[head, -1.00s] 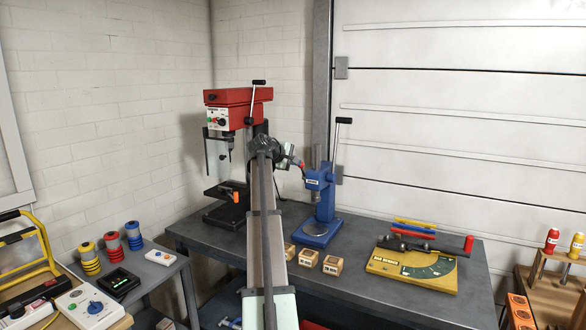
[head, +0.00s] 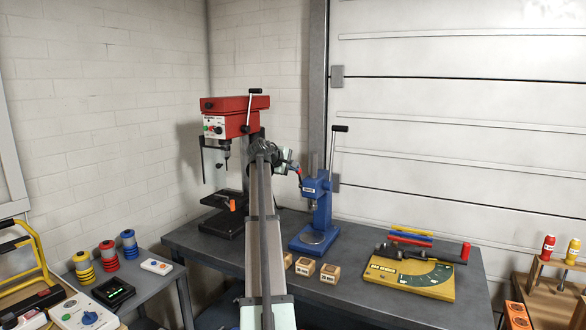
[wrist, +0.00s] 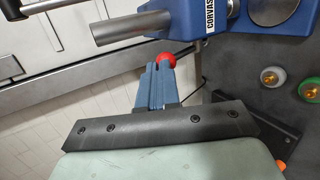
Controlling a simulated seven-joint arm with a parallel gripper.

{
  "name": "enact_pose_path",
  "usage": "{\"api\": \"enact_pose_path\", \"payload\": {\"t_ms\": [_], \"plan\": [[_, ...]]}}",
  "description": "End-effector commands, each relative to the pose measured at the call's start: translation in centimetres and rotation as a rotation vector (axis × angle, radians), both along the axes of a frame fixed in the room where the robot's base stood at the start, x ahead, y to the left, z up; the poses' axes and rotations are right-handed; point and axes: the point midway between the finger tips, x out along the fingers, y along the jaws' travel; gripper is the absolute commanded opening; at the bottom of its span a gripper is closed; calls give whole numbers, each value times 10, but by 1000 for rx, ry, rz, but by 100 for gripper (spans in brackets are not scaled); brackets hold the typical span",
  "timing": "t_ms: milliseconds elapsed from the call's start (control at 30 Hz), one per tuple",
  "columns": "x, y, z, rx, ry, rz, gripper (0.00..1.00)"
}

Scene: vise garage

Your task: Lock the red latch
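A red ball-shaped knob (wrist: 166,60) shows at the tips of my gripper's blue-grey fingers (wrist: 156,78) in the wrist view. The fingers partly cover it and seem to touch it. They are seen nearly edge-on, so I cannot tell whether they are shut on it. In the head view, my gripper (head: 293,167) is just left of the blue press (head: 318,205), with a small red spot (head: 299,170) at its tip. What the knob is fixed to is hidden. I cannot tell for sure whether it is the red latch.
A red drill press (head: 235,108) stands behind my arm at left. Small wooden blocks (head: 305,266) sit in front of the blue press. A yellow bar bender (head: 410,280) with a red-ended lever (head: 465,252) lies on the dark bench (head: 470,308) at right.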

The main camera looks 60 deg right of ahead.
Motion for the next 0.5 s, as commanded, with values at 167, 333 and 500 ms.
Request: {"api": "enact_pose_path", "payload": {"t_ms": [167,333,500], "plan": [[0,-1,5,-2,0,0,0],[0,-1,11,-1,0,0,0],[0,0,16,-1,-1,0,0]]}}
